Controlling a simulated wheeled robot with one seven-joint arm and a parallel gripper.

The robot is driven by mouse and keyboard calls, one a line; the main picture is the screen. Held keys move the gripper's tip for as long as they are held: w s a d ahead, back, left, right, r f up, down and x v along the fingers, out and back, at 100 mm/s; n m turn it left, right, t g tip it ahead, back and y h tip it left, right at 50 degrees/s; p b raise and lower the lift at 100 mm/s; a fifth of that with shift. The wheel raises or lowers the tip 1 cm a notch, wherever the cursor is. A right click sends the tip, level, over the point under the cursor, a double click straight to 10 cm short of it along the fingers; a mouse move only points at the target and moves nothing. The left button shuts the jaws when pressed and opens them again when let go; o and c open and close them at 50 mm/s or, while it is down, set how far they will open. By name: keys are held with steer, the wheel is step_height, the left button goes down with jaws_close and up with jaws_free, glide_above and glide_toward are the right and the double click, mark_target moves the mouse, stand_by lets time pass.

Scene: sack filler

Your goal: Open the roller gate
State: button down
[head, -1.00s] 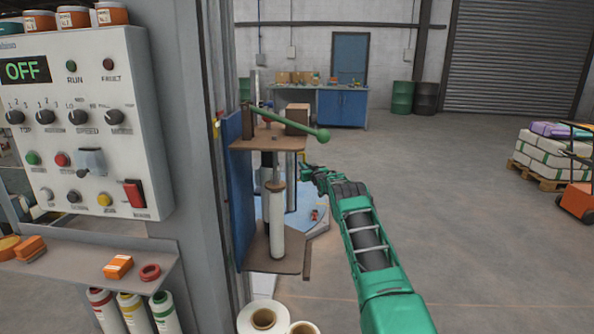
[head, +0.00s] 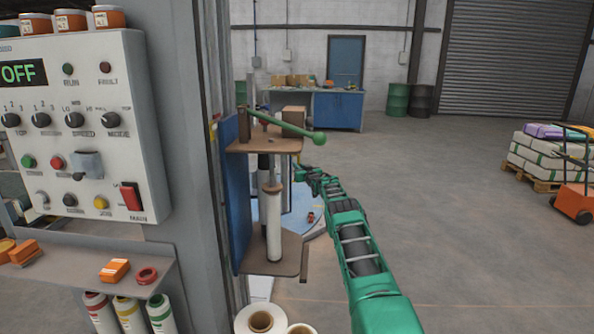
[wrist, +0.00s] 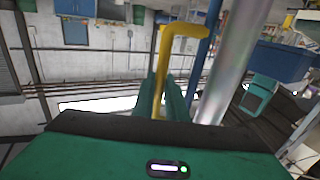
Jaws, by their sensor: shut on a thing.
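In the wrist view a yellow bar (wrist: 164,58) with a bent end stands between the green fingers of my gripper (wrist: 161,92). My gripper is shut on this yellow handle. A thick shiny metal cylinder (wrist: 232,62) runs close beside the handle, to its right; it may be the gate's roller, but I cannot tell. In the head view my gripper (head: 303,171) is small at the far end of my green arm, just right of the brown-shelved stand. The handle and the gate cannot be made out there, so how far the gate is open cannot be told.
A stand with brown shelves (head: 262,146), a white roll (head: 273,225) and a green ball-ended lever (head: 319,138) is left of my arm. A grey column and control panel (head: 75,120) fill the left. Open floor (head: 450,180) lies to the right.

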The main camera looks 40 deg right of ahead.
steer(key=shift+s+d, duration=0.25)
steer(key=shift+d, duration=0.3)
steer(key=c, duration=2)
jaws_free()
steer(key=shift+f, duration=0.1)
steer(key=shift+c, duration=0.2)
steer(key=shift+a, duration=0.1)
steer(key=shift+w+a, duration=0.1)
steer(key=shift+a, duration=0.1)
steer(key=v, duration=1)
steer(key=shift+s, duration=0.25)
steer(key=shift+a, duration=0.15)
